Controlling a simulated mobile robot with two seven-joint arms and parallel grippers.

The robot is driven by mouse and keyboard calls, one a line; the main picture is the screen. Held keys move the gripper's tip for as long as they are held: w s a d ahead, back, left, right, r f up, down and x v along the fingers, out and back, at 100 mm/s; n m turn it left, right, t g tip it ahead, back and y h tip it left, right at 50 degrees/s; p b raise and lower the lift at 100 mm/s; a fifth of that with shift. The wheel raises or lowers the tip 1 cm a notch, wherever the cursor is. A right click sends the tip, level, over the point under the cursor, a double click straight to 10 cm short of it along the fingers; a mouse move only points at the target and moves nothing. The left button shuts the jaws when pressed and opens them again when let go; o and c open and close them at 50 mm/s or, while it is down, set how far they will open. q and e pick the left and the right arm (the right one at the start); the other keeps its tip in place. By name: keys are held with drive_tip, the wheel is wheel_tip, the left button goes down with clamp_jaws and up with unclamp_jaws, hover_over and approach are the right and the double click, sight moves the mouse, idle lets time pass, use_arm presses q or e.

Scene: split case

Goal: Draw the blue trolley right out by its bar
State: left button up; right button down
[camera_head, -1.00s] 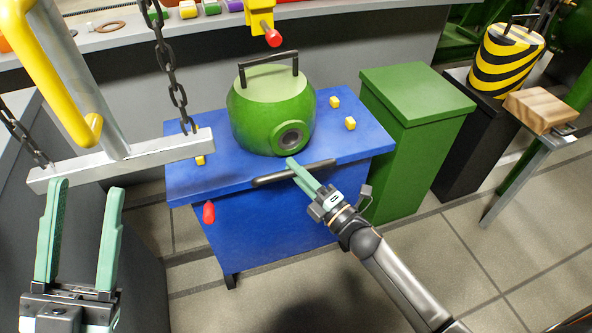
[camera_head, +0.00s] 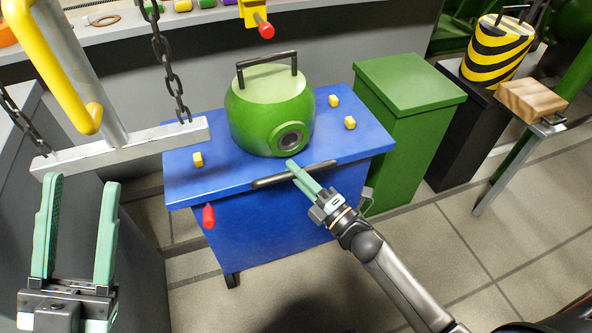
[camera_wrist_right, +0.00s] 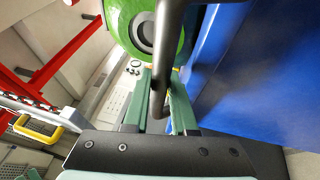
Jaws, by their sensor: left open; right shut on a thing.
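The blue trolley (camera_head: 265,230) stands in the middle of the head view with a green rounded body (camera_head: 255,120) on its top. Its black bar (camera_head: 268,181) runs along the near top edge. My right gripper (camera_head: 297,170) is shut on this bar near its middle. In the right wrist view the bar (camera_wrist_right: 170,45) passes between the green fingers (camera_wrist_right: 158,105), and the trolley's blue side (camera_wrist_right: 230,75) fills the right. My left gripper (camera_head: 75,228) is open and empty at the lower left, apart from the trolley.
A grey crossbeam (camera_head: 150,145) hangs on chains close to the trolley's left end. A green box (camera_head: 405,125) stands close at the right, with a black pedestal (camera_head: 455,150) beyond. A grey bench (camera_head: 100,32) lies behind. Tiled floor (camera_head: 420,260) is clear at the lower right.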

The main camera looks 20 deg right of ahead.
drive_tip(key=c, duration=0.7)
unclamp_jaws()
drive_tip(key=shift+w, duration=0.15)
drive_tip(key=shift+c, duration=0.2)
drive_tip(key=p+v, duration=0.1)
drive_tip(key=v, duration=1.1)
drive_tip(key=shift+s, duration=0.25)
drive_tip(key=shift+d, duration=0.1)
